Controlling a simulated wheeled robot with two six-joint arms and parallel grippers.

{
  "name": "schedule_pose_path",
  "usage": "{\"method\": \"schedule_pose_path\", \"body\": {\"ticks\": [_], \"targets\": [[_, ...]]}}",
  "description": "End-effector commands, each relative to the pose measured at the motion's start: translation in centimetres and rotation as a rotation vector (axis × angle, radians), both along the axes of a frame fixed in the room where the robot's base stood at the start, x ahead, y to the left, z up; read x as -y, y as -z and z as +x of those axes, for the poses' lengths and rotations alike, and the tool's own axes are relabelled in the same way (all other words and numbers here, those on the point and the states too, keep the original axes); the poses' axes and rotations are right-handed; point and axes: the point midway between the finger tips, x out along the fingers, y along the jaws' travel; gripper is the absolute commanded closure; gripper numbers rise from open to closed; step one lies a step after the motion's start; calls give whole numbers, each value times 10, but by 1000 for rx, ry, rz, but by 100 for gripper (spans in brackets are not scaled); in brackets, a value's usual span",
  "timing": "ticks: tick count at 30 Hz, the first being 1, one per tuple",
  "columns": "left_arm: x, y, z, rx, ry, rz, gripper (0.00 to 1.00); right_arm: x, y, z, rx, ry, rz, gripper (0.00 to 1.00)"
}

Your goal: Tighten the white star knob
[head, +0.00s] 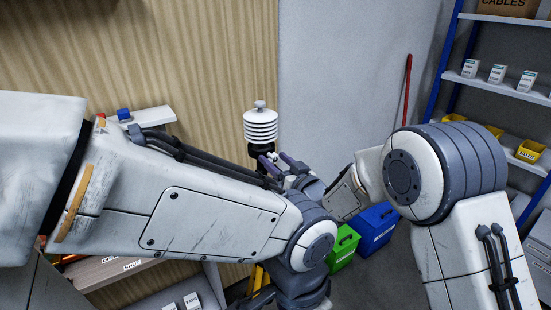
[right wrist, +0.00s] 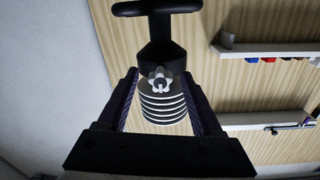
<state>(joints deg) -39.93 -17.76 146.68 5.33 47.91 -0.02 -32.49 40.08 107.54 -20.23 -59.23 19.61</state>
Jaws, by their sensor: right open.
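The white star knob (right wrist: 159,80) sits on the front of a black clamp body (right wrist: 162,55) in the right wrist view. In the head view a small white bit of the knob (head: 271,155) shows beside the dark clamp. The white louvered sensor (head: 260,125) stands above the clamp, and its stacked plates (right wrist: 163,106) show below the knob in the right wrist view. My right gripper (right wrist: 159,88) is open, its two fingers on either side of the knob with gaps. In the head view the right gripper (head: 273,162) reaches the clamp from the lower right. My left gripper is out of view.
A wooden wall with a small white shelf (head: 155,116) is behind my left arm. Green (head: 343,247) and blue (head: 377,230) bins stand on the floor. Shelving (head: 500,85) with boxes and yellow bins is at the right. My left arm crosses the lower foreground.

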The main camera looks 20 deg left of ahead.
Motion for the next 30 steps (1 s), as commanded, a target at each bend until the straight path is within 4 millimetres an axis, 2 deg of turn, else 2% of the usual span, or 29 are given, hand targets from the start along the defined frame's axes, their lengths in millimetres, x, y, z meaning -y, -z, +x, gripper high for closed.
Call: {"method": "schedule_pose_path", "body": {"ticks": [5, 6, 8, 9, 11, 20, 30], "targets": [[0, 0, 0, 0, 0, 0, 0, -2, 0, 0, 0, -2, 0, 33], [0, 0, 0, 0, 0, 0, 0, -2, 0, -1, 0, -2, 0, 41], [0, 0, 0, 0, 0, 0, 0, -2, 0, -1, 0, -2, 0, 64], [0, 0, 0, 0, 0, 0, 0, -2, 0, -1, 0, -2, -1, 79], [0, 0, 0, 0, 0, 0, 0, -2, 0, -1, 0, -2, 0, 100], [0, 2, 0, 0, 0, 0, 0, -2, 1, -1, -16, -2, 13, 100], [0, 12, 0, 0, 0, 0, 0, -2, 1, -1, -163, -2, 129, 100]]}}
